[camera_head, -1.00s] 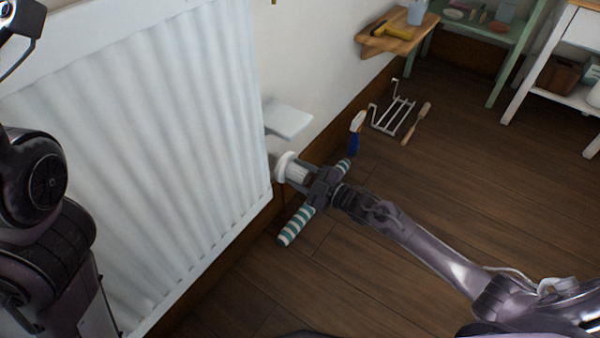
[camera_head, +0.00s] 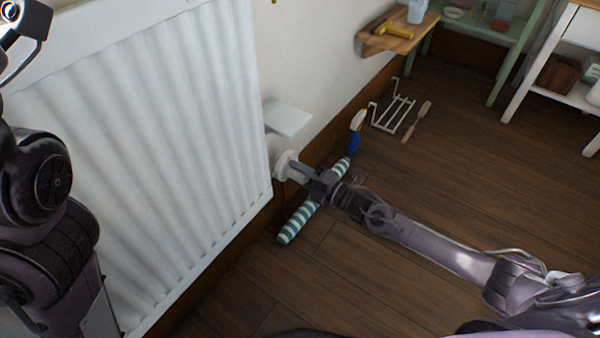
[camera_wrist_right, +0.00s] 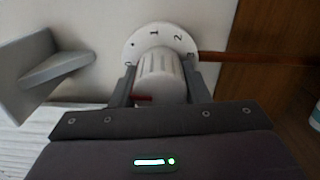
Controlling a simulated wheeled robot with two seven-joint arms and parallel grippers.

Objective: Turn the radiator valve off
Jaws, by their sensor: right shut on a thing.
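The white radiator (camera_head: 160,140) fills the left of the head view. Its white valve (camera_head: 284,164) sits at the radiator's right edge, low by the wall. My right gripper (camera_head: 296,172) reaches it from the right and is shut on the valve knob. In the right wrist view the ribbed knob (camera_wrist_right: 162,78) sits between the two fingers (camera_wrist_right: 160,88). Behind it is a round collar (camera_wrist_right: 157,42) with dark marks, a 2 among them. A small red mark (camera_wrist_right: 143,98) shows near the left finger. My left arm stands at the left; its fingertips do not show.
A pale grey ledge (camera_head: 288,118) juts from the wall just above the valve. A striped roll (camera_head: 296,222) lies on the floor under my right gripper. A spray bottle (camera_head: 356,134), wire rack (camera_head: 392,114) and brush (camera_head: 416,122) lie beyond.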

